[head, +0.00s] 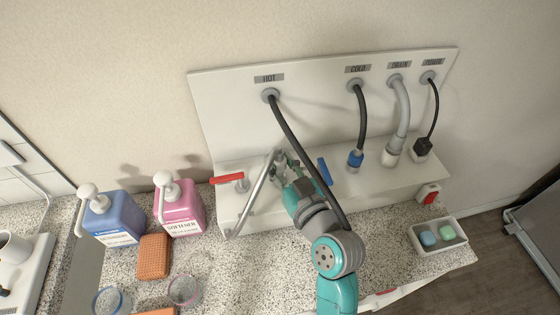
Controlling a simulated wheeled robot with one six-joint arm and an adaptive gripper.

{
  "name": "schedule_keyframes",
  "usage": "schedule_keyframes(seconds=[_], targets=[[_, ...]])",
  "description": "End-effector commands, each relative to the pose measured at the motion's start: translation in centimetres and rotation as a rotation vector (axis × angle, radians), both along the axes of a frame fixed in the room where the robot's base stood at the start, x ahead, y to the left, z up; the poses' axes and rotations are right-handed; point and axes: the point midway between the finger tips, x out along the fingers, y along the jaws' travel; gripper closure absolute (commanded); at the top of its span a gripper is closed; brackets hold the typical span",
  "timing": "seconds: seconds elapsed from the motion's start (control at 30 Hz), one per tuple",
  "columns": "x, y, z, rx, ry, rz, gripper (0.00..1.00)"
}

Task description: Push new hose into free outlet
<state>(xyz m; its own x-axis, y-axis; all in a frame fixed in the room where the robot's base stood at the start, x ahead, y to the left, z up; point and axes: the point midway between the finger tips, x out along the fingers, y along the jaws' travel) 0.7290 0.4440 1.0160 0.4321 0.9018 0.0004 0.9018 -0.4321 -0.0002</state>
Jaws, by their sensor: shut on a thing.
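A straight silver-grey tube, seemingly the new hose (256,190), slants from my gripper down to the front edge of the white ledge. My gripper (281,161) is shut on its upper end, just above the ledge. The fingers and arm partly hide the grip and the ledge there. A grey outlet fitting (242,186) stands on the ledge by the red lever (227,179), left of my gripper. No hose visibly sits on this fitting. The tube passes to its right; I cannot tell whether they touch.
The dark HOT hose (292,135) hangs from the panel past my arm. The blue lever (325,171), COLD hose (362,120), drain hose (403,105) and power plug (423,146) stand to the right. Bottles (179,208) and a soap tray (438,247) flank the counter.

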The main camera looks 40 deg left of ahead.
Motion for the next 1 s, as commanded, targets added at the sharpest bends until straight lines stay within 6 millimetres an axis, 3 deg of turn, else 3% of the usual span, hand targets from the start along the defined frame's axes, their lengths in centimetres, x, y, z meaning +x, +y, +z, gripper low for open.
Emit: schedule_keyframes(seconds=[1.0], targets=[[0.0, 0.0, -2.2, 0.0, 0.0, 0.0, 1.0]])
